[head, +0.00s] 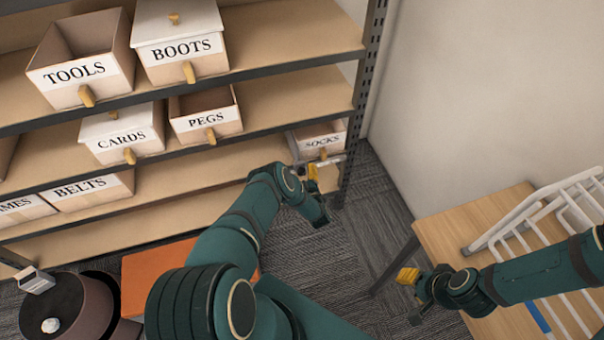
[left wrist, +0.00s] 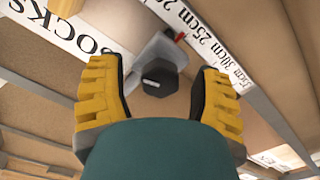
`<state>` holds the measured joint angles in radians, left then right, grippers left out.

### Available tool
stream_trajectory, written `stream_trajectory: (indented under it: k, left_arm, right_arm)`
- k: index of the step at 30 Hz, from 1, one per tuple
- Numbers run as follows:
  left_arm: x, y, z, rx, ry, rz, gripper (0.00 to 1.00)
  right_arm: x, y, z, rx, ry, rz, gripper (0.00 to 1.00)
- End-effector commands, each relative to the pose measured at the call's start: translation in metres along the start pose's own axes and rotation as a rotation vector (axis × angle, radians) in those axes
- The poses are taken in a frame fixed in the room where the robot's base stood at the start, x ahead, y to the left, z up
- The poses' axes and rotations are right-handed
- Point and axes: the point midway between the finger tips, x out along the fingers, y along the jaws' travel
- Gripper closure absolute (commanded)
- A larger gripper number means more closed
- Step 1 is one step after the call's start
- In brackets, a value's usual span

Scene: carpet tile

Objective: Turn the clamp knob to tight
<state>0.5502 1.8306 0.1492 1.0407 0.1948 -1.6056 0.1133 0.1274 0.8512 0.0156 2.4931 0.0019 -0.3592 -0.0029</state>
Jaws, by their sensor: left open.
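The clamp knob (left wrist: 159,78) is dark, many-sided and has a pale mark on its face. It sits on a light grey clamp body (left wrist: 152,49) with a small red part (left wrist: 180,37) near it. My left gripper (left wrist: 160,98) is open, with one yellow-and-black finger on each side of the knob; I see gaps between the knob and both fingers. In the head view my left gripper (head: 314,178) is at the lower shelf's right end, by the grey clamp (head: 331,160); the knob is hidden there. My right gripper (head: 412,292) is by the wooden table, its finger gap unclear.
The SOCKS box (head: 320,138) stands right beside the clamp, close to the dark shelf post (head: 358,110). A wooden table (head: 460,225) with a white rack (head: 545,225) is at the right. An orange block (head: 150,272) lies below the shelves. Carpet shows between shelf and table.

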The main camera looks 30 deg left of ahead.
Motion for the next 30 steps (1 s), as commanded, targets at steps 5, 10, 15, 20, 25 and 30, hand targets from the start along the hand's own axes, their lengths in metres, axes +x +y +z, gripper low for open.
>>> stream_trajectory:
  k: [5,10,15,20,25,30]
  left_arm:
    - [-0.0001,0.0001,-0.0002,0.0,0.0,0.0,0.47]
    - [-0.0002,0.0,-0.0002,0.0,0.0,0.0,1.0]
    - [-0.0001,0.0,-0.0003,0.0,0.001,0.0,1.0]
    - [0.0,0.0001,-0.0004,0.013,0.001,0.0,1.0]
    - [-0.0002,0.0007,-0.0002,0.068,0.0,0.001,1.0]
    - [-0.0004,0.0011,0.0001,0.177,0.0,0.002,1.0]
  right_arm:
    - [-0.0002,-0.0001,0.0,0.0,0.0,0.0,0.62]
    - [-0.0002,-0.0001,0.0,0.0,0.0,0.0,0.62]
    - [-0.0002,-0.0001,0.0001,0.0,0.0,0.0,0.62]
    - [-0.0002,-0.0001,0.0001,0.0,0.0,0.0,0.62]
    - [-0.0002,-0.0001,0.0001,0.0,0.0,0.0,0.62]
    - [-0.0002,-0.0001,0.0002,0.0,0.0,0.0,0.62]
